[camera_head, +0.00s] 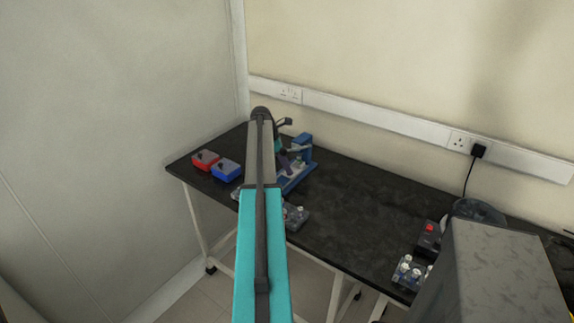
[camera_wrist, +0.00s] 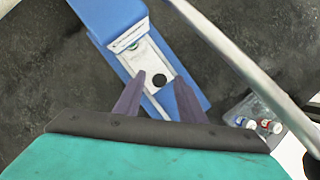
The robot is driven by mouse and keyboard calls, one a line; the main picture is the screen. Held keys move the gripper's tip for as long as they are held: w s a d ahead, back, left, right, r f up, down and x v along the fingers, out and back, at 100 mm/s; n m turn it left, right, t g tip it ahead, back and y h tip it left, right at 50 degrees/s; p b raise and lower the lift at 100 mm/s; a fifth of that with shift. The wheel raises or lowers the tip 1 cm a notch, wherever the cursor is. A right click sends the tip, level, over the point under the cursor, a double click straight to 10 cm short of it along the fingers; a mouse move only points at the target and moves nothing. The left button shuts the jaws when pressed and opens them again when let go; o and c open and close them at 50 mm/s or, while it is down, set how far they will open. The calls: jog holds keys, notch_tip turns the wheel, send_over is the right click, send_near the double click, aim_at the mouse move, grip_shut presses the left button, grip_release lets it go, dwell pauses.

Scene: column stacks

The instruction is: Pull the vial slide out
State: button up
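The vial slide (camera_wrist: 150,61) is a pale plate with a round black knob (camera_wrist: 159,80), set in a channel of the blue device (camera_wrist: 190,98). A small green spot shows on the slide by the labelled edge of the device's upper part. My gripper (camera_wrist: 160,77) is open, its two purple fingers apart with the knob between them in the wrist view. I cannot tell whether the fingers touch the knob or are above it. In the head view the blue device (camera_head: 306,147) is at the back of the bench, and my arm partly hides it.
The black bench (camera_head: 360,215) holds a red box (camera_head: 206,159) and a blue box (camera_head: 226,170) at left. A rack of vials (camera_head: 297,216) is near the front edge; another rack (camera_head: 409,270) is at right. A grey metal bar (camera_wrist: 235,55) crosses the wrist view.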

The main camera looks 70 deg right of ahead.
jog(key=shift+f, duration=0.1)
grip_shut()
jog(key=a, duration=0.2)
jog(key=w+a+p, duration=0.1)
jog(key=a, duration=0.2)
jog(key=w+a, duration=0.1)
jog(key=a, duration=0.1)
jog(key=shift+a, duration=0.4)
jog(key=shift+w+a, duration=0.15)
jog(key=shift+a, duration=0.25)
grip_release()
jog(key=shift+a, duration=0.1)
